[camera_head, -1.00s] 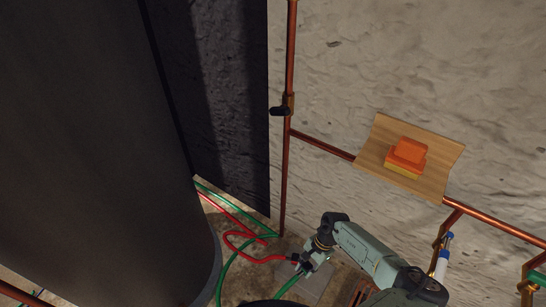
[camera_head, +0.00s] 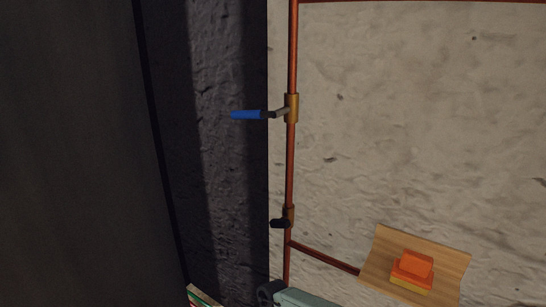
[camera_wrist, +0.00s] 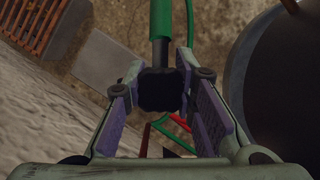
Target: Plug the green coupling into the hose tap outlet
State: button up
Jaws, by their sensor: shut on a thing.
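In the wrist view, my gripper (camera_wrist: 160,95) is shut on a black knobbed coupling body (camera_wrist: 160,88). The green hose (camera_wrist: 161,20) runs from it to the top edge, so I take it as the green coupling. In the head view, a short black stub (camera_head: 279,223) juts left from a brass fitting on the vertical copper pipe; it looks like the hose tap outlet. Higher on this pipe is a brass valve (camera_head: 291,108) with a blue lever (camera_head: 248,115) pointing left.
A large dark cylinder (camera_head: 70,150) fills the head view's left side. A wooden shelf (camera_head: 375,275) with orange blocks (camera_head: 414,270) is at lower right. Loose red and green hoses (camera_wrist: 172,125) show between the fingers in the wrist view. The wall around the upper pipe is clear.

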grip_shut()
jog(key=shift+r+p, duration=2)
jog(key=shift+p, duration=0.2)
notch_tip(320, 180, down, 2)
jog(key=b, duration=0.2)
jog(key=shift+f+b, duration=0.2)
jog(key=shift+b, duration=0.15)
jog(key=shift+r, duration=0.15)
jog(key=shift+d, duration=0.1)
